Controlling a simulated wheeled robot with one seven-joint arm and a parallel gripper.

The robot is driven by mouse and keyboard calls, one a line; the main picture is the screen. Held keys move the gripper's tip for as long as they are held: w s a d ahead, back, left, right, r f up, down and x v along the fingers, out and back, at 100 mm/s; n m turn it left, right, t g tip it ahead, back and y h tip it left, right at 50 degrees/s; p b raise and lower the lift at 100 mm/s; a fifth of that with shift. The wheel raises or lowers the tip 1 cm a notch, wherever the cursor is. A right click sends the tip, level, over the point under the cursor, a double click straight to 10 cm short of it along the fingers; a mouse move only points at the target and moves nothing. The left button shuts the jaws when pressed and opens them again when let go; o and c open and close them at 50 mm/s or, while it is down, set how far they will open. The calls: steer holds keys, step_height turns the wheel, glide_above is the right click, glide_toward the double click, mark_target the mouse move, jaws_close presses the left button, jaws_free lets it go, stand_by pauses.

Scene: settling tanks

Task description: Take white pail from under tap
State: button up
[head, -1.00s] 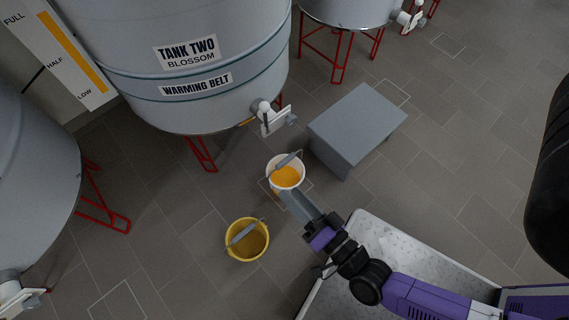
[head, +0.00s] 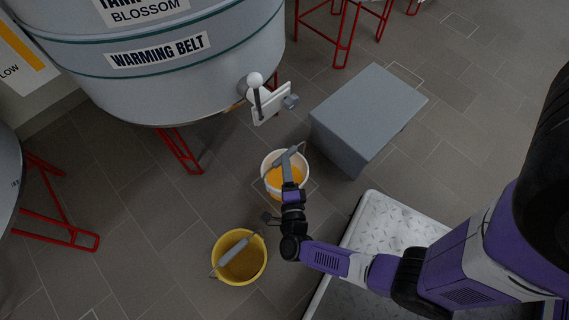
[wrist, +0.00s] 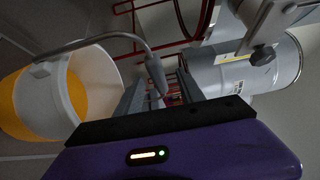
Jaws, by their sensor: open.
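The white pail (head: 266,168) stands on the floor near the tap (head: 258,98) of Tank Two and holds orange liquid. Its wire handle is up, with a grey grip (head: 289,156). My gripper (head: 289,172) is over the pail in the head view, close to the handle. In the wrist view the pail (wrist: 48,100) is at the left and its handle arcs over to the grip (wrist: 156,75). That grip appears between the fingers of my open gripper (wrist: 160,92). I cannot tell whether the fingers touch it.
A yellow pail (head: 262,268) with its own handle stands below-left of the white pail. A grey block (head: 365,110) stands to its right. Red tank legs (head: 180,151) are behind. A light tray (head: 375,215) lies under my arm. Floor at lower left is clear.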

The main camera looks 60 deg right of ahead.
steer(key=b+x, duration=0.2)
steer(key=x, duration=0.4)
steer(key=shift+w+d+f, duration=0.15)
steer(key=shift+w+d, duration=0.05)
steer(key=shift+d, duration=0.05)
steer(key=shift+c, duration=0.2)
jaws_close()
stand_by(1.0)
